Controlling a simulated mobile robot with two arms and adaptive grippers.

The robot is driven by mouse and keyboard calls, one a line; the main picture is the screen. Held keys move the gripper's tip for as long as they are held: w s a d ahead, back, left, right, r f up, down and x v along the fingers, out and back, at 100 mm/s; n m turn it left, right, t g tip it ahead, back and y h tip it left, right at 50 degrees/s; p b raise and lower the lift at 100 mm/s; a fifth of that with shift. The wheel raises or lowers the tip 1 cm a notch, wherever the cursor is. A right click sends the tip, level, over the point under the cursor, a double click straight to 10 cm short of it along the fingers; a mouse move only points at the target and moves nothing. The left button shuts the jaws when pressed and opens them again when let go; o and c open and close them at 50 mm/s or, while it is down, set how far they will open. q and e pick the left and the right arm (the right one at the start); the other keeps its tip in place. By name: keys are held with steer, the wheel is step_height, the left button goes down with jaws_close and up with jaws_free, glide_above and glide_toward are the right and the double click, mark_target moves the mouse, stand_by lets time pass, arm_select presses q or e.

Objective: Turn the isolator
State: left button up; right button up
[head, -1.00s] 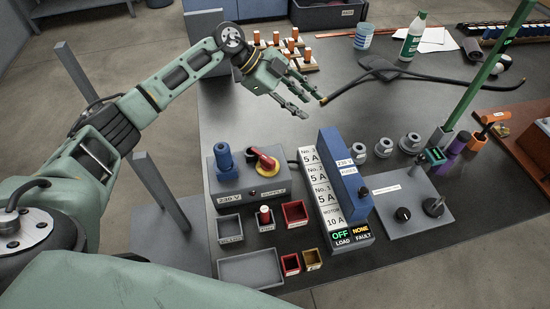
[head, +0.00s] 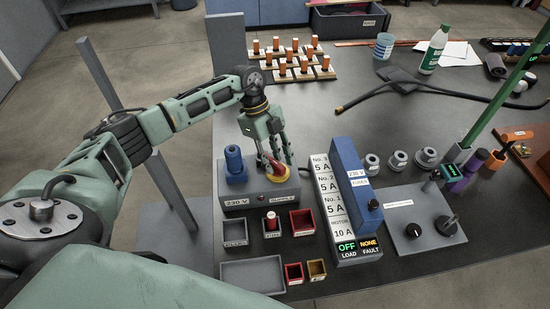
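The isolator (head: 275,168) is a red handle on a yellow plate. It sits on top of the grey supply box (head: 235,201), right of a blue plug-like cylinder (head: 235,165). My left gripper (head: 277,158) reaches down over the isolator from behind, with its fingers pointing down at the red handle. The fingers hide part of the handle and most of the yellow plate. I cannot tell whether they grip it or only surround it. My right gripper is not in view.
The fuse panel (head: 327,205) stands to the right, its display (head: 358,247) reading OFF for load and NONE for fault. Small bins (head: 302,223) and a grey tray (head: 252,277) lie in front. Orange-topped pieces (head: 303,66) stand behind. A black cable (head: 440,92) crosses the back right.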

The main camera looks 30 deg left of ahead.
arm_select(q)
jaws_close()
stand_by(0.4)
steer(key=shift+w+m, duration=0.1)
steer(key=shift+m, duration=0.2)
steer(key=m+g+b, duration=0.1)
steer(key=m, duration=0.1)
steer(key=shift+w+d+m, duration=0.1)
steer(key=shift+w+m, duration=0.05)
steer(key=shift+m, duration=0.15)
steer(key=shift+w+d+m+g+y+b, duration=0.1)
steer(key=shift+m+g+y+b, duration=0.35)
steer(key=shift+m, duration=0.55)
steer(key=shift+d+m+g+y+b, duration=0.2)
steer(key=shift+m+b, duration=0.35)
steer(key=shift+m, duration=0.45)
steer(key=shift+a, duration=0.15)
jaws_free()
